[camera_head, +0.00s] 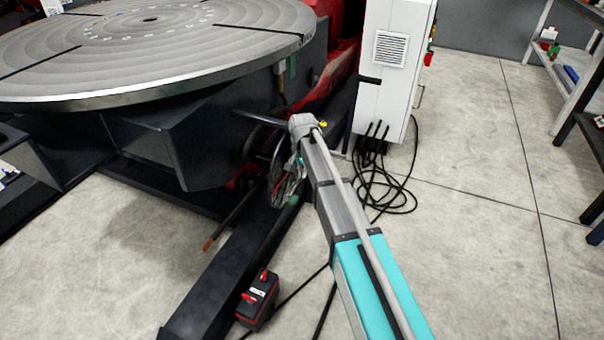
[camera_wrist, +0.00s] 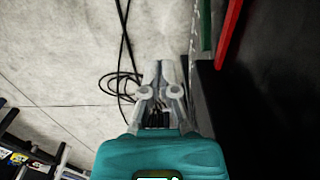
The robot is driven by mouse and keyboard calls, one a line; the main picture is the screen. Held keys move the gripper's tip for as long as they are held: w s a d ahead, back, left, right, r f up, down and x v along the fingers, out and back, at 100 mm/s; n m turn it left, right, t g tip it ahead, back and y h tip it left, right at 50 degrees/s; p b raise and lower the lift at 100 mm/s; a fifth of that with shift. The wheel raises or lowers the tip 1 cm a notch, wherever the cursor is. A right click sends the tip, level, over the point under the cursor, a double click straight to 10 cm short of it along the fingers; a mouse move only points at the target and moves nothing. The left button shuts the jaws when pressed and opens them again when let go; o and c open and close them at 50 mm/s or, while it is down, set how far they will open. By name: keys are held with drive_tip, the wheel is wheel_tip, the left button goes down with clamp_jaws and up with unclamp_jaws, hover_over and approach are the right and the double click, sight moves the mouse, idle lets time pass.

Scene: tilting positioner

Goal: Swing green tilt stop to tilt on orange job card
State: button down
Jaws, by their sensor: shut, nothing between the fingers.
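My gripper (camera_wrist: 160,68) points away from the wrist camera, its fingers together and empty. In the head view its end of the arm hangs beside the positioner's dark base, partly hidden by the wrist. A green bar (camera_wrist: 205,25), perhaps the green tilt stop, lies just right of the fingertips in the wrist view, apart from them in the picture. A red bar (camera_wrist: 228,32) runs right of it. In the head view a small green piece (camera_head: 292,66) shows under the round table; I cannot tell whether it is the same part. I cannot make out an orange job card.
The positioner's round table (camera_head: 150,50) overhangs at upper left. A white cabinet (camera_head: 393,65) with hanging black cables (camera_head: 385,190) stands beyond my arm. A red-topped pedal box (camera_head: 258,300) sits on the floor, and a rod with an orange end (camera_head: 222,225) juts out.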

drive_tip(key=s+a+f+b, duration=0.1)
drive_tip(key=s+f+b, duration=0.2)
drive_tip(key=f+b, duration=0.3)
drive_tip(key=shift+s+a+f, duration=0.15)
drive_tip(key=shift+s+f, duration=0.05)
drive_tip(key=shift+s, duration=0.1)
idle(0.8)
drive_tip(key=shift+s+a+r+p, duration=0.2)
drive_tip(key=shift+s+r+p, duration=0.35)
drive_tip(key=shift+s, duration=0.15)
drive_tip(key=shift+w+f, duration=0.1)
drive_tip(key=shift+f, duration=0.05)
